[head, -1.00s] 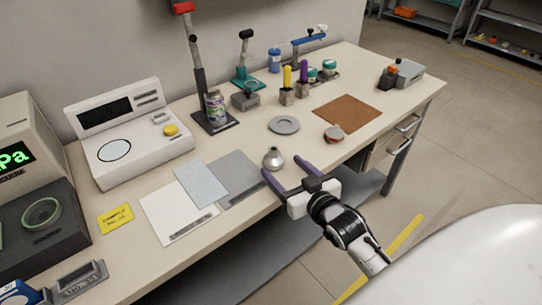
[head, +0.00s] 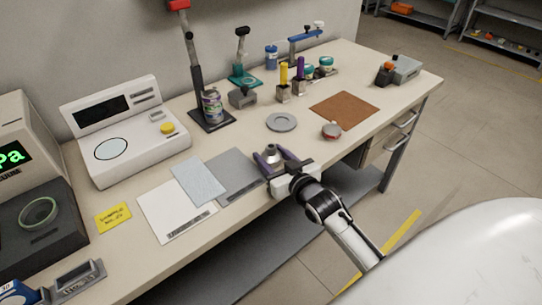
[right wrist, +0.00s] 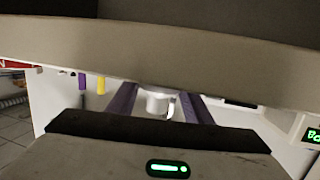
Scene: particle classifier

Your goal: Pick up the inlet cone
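The inlet cone is most likely the small silvery cone (head: 271,154) with a narrow top, standing upright near the table's front edge, by the grey mat. My right gripper (head: 275,157) reaches in from the front with its two purple fingers on either side of the cone. In the right wrist view the cone's pale metal body (right wrist: 157,103) shows between the fingers (right wrist: 157,106), with gaps beside it. The fingers look open and not closed on it. My left gripper is not in view.
A grey mat (head: 238,176), a white sheet (head: 170,212) and a light blue cloth (head: 199,181) lie to the left. A grey disc (head: 281,122) lies behind the cone; a red-and-white round item (head: 331,131) and brown mat (head: 345,110) are to the right.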

